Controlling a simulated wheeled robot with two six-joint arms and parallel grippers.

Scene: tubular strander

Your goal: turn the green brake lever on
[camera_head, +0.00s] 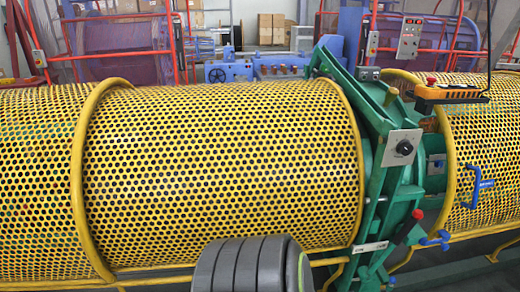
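A green machine frame (377,150) stands right of centre, between yellow perforated guards. A plate with a black round knob (404,147) is fixed to the frame's front. Neither of my grippers shows in the head view, and nothing is seen touching the lever.
The large yellow perforated guard (225,165) fills the left and middle. A blue crank handle (477,187) is at the right. An orange pendant control (452,92) hangs at the upper right. A control box (410,38) stands behind.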

